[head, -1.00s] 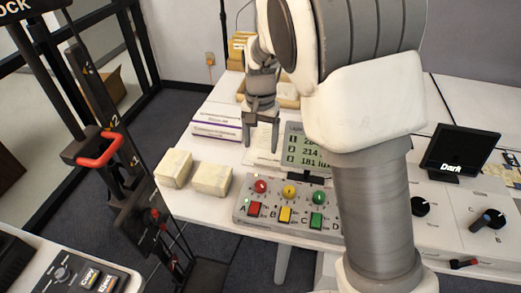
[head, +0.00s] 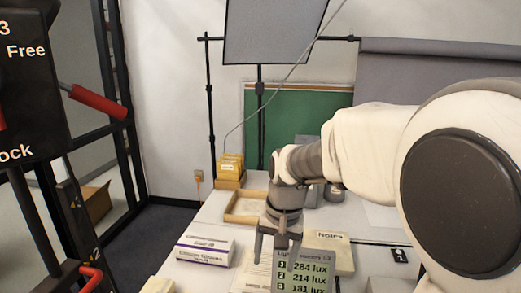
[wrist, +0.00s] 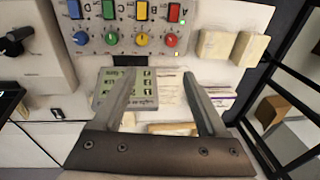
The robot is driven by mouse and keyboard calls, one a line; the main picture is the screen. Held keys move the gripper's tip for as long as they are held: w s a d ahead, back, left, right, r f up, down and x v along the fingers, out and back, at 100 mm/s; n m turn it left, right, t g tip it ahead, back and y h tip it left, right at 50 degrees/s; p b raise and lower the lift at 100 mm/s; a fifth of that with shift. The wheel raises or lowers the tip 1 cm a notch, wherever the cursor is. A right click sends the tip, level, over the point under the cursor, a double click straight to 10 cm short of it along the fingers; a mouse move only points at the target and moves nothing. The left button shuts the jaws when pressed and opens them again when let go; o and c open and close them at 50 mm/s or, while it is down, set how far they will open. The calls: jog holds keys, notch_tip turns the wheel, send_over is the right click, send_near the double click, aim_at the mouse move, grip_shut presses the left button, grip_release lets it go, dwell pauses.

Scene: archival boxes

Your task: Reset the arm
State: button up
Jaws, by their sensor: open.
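My gripper (head: 277,255) points down with its two fingers apart and nothing between them. In the head view it hangs over the white table (head: 213,207), in front of the light meter display (head: 306,271), partly covering it. In the wrist view my gripper (wrist: 158,78) also shows open, its fingers spread over the light meter display (wrist: 104,92) and the papers beside it. My arm is bent, with a large elbow joint close to the head camera at the right.
A white box (head: 205,250) with a purple stripe and a Notes box (head: 330,250) lie near my gripper. A wooden tray (head: 243,207) is behind. A button panel (wrist: 125,38) and two cream blocks (wrist: 232,46) show in the wrist view. A black frame stands left.

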jog(key=s+d+r+t, duration=0.1)
jog(key=s+d+r, duration=0.1)
jog(key=s, duration=0.4)
jog(key=s+d+r+n+t, duration=0.1)
jog(key=s+d+r+t, duration=0.1)
jog(key=s+d, duration=0.3)
jog(key=s+d+r+n+t+h+p, duration=0.1)
jog(key=s+d+r, duration=0.3)
jog(key=s, duration=0.3)
dwell(0.4)
